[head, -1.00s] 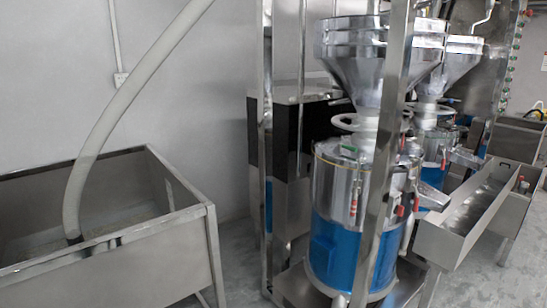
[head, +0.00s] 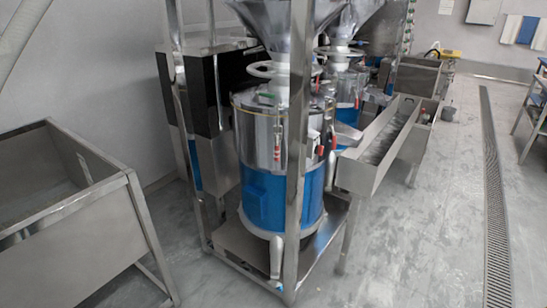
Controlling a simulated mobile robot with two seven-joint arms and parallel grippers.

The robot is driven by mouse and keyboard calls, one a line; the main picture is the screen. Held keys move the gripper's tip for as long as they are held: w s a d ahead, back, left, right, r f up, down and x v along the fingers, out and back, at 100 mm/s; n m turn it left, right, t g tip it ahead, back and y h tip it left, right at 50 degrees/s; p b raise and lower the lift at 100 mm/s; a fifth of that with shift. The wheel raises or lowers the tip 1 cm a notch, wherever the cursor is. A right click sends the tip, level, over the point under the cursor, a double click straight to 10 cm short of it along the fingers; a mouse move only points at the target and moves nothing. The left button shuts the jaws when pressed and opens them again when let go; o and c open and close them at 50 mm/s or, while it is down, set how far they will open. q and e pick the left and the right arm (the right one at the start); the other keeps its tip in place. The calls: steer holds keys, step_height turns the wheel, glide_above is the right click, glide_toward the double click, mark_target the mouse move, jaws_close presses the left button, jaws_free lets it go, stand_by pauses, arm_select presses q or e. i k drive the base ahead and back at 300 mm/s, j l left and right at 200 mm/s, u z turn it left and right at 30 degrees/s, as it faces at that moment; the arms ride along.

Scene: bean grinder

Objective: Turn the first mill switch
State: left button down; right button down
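The nearest mill (head: 258,150) stands upright in a steel frame, with a shiny metal upper drum, a blue lower band and a funnel (head: 262,18) on top. A small blue box (head: 262,200) sits on the front of its blue band. Red-handled clamps (head: 277,150) hang on its side. I cannot tell which part is the switch. A second, similar mill (head: 346,85) stands behind it to the right, partly hidden by the frame post. Neither of my grippers is in view.
A steel trough (head: 355,172) runs back from the mill's right side. A steel tank (head: 70,215) stands at the left. Grey floor (head: 420,240) is open at the front and right, with a long drain grate (head: 495,200). A table (head: 537,115) is at the right edge.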

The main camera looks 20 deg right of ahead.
mark_target(319, 149)
steer(key=i+l+u, duration=0.15)
steer(key=l, duration=1)
steer(key=i+l+u, duration=0.15)
steer(key=l, duration=1)
steer(key=l+u, duration=0.2)
steer(key=l, duration=1)
steer(key=l+u, duration=0.15)
steer(key=l, duration=1.05)
steer(key=k+l+u, duration=0.15)
steer(key=l, duration=1)
